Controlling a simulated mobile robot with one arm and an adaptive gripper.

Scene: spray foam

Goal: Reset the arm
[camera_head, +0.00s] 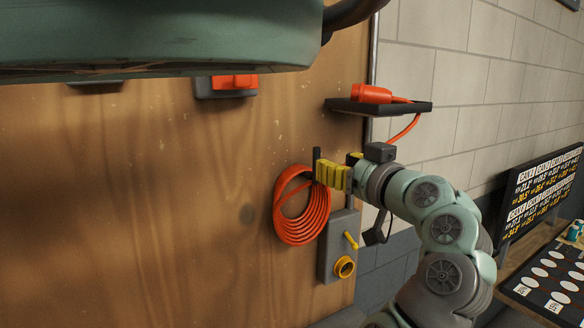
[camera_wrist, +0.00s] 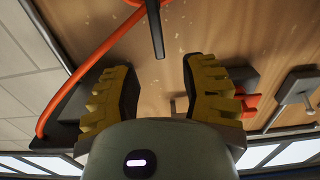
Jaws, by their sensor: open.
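My gripper (camera_head: 333,174), with ribbed yellow fingers, is at the wooden panel, in front of the upper right part of the coiled orange hose (camera_head: 291,230). In the wrist view my gripper (camera_wrist: 160,75) is open, its two fingers well apart with nothing held between them. A dark peg (camera_wrist: 155,30) points in between the fingertips from the top of that view. In the head view the peg (camera_head: 316,157) stands up just at the fingertips, and the coil hangs around there. I cannot tell whether a finger touches the peg or the hose.
A grey box (camera_head: 328,262) with a yellow lever is below my gripper. A black shelf (camera_head: 425,107) holding an orange plug-like part (camera_head: 370,94) is above it. An orange and grey fitting (camera_head: 232,84) is on the panel. A menu board (camera_head: 510,205) stands right.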

